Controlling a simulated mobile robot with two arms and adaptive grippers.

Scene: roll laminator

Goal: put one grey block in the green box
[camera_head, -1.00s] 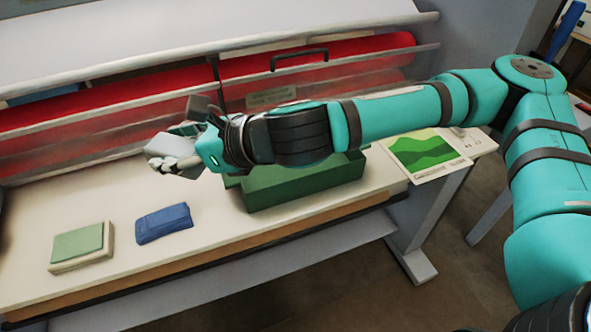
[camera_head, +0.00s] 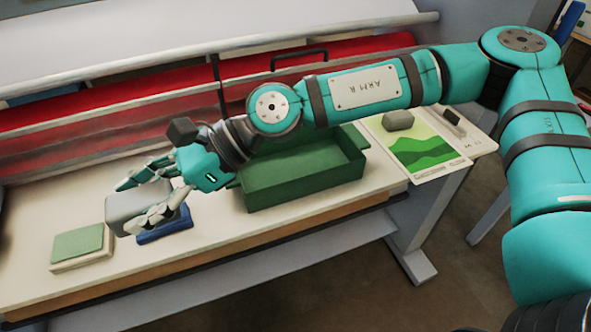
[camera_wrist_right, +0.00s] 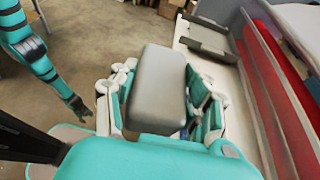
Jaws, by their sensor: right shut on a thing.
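My right gripper (camera_head: 143,204) is shut on a grey block (camera_head: 136,206), a rounded block held in the air left of the green box. In the right wrist view the grey block (camera_wrist_right: 158,88) sits between the fingers. The open-topped green box (camera_head: 308,188) stands on the table, partly hidden by my right arm. Another grey block (camera_head: 398,120) lies on the green picture sheet at the right. In the right wrist view, my left gripper (camera_wrist_right: 78,106) shows small at the left, its jaws unclear.
A blue pad (camera_head: 168,232) lies under the held block, partly hidden. A green-topped pad (camera_head: 80,245) lies at the left front. The picture sheet (camera_head: 425,155) and a small dark item (camera_head: 453,120) are right of the box. The red roller (camera_head: 90,115) runs behind.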

